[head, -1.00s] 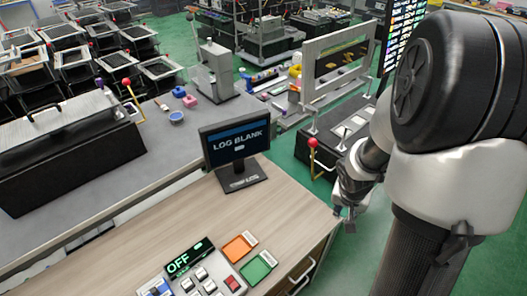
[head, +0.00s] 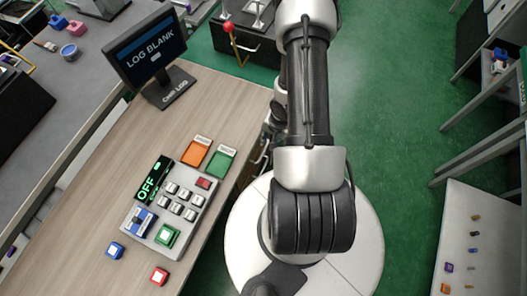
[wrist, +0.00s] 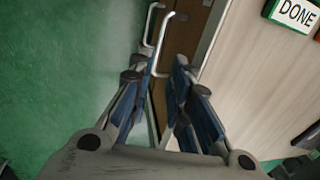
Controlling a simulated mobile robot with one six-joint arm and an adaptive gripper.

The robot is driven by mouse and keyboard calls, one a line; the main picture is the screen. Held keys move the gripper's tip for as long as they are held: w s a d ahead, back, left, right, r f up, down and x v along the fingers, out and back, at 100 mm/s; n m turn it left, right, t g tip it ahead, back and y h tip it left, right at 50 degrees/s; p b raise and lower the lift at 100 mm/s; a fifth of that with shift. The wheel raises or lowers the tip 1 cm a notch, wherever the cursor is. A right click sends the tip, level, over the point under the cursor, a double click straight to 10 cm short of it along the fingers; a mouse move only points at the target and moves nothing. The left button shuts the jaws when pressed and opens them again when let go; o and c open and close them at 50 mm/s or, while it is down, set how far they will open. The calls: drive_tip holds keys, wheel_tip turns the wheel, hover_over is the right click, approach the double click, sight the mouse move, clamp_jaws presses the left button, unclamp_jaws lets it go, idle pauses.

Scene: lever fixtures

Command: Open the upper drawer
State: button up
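The desk's drawer side shows in the wrist view as a dark brown front (wrist: 192,38) below the pale wood top. Two bright metal bar handles stand out from it. The one nearer the desk top, the upper drawer handle (wrist: 165,38), runs down toward the gap between my fingertips. The lower handle (wrist: 148,25) is left of it. My gripper (wrist: 160,78) is open, its fingers on either side of the upper handle's near end. Contact cannot be told. The drawer looks shut. In the head view my arm hides most of the drawer front.
A red-knobbed lever (head: 229,28) stands beyond. Green floor (head: 400,90) is open at right; a white board (head: 482,240) stands there.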

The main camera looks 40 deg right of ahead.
sight(263, 153)
drive_tip(key=f+b, duration=0.1)
drive_tip(key=f, duration=0.2)
drive_tip(key=w+f+b, duration=0.1)
drive_tip(key=f+b, duration=0.1)
drive_tip(key=f, duration=0.2)
drive_tip(key=w+a+f+b, duration=0.1)
drive_tip(key=f, duration=0.3)
drive_tip(key=shift+f+b, duration=0.1)
drive_tip(key=shift+b, duration=0.25)
drive_tip(key=shift+c, duration=0.2)
clamp_jaws()
